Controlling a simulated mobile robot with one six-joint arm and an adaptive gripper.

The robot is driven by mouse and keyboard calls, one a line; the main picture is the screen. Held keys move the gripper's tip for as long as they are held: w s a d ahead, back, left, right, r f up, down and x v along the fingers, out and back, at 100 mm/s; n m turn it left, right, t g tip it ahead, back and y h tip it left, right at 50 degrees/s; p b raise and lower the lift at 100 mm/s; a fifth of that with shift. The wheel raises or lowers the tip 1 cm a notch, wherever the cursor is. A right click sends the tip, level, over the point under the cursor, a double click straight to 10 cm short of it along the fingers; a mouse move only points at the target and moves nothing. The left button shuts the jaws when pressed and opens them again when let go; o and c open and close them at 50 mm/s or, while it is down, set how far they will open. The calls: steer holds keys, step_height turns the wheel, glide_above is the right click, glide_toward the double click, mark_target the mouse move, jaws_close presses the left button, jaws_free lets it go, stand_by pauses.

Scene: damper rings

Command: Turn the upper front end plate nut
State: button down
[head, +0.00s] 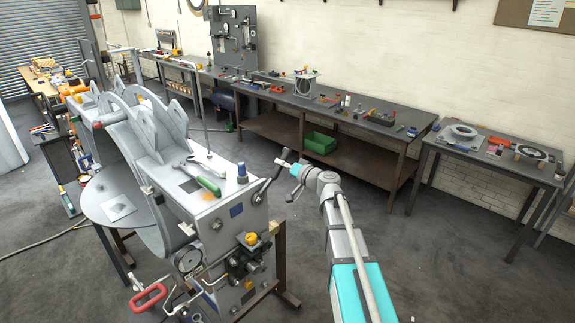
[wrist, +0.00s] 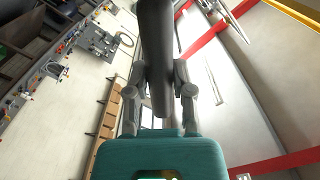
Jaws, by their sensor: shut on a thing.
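The grey machine (head: 228,205) stands at the left in the head view, its front end plate facing the lower right. A round nut or bolt head (head: 216,225) shows on the plate's upper left; I cannot tell whether it is the task's nut. A dark crank (head: 266,182) sticks out at the machine's upper right edge. My gripper (head: 283,162) is at the crank's outer end. In the wrist view my gripper (wrist: 160,88) is shut on a dark round bar (wrist: 156,38), seemingly the crank's handle. The bar passes between both fingers, and its far end is out of frame.
A green-handled tool (head: 207,183) lies on the machine's top. A gauge (head: 188,261), yellow-knobbed valve parts (head: 250,239) and a red handle (head: 148,297) are at its front. Workbenches (head: 340,118) line the back wall. The floor right of my arm is clear.

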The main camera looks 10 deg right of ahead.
stand_by(0.3)
steer(key=shift+c, duration=2)
jaws_free()
steer(key=shift+c, duration=2.1)
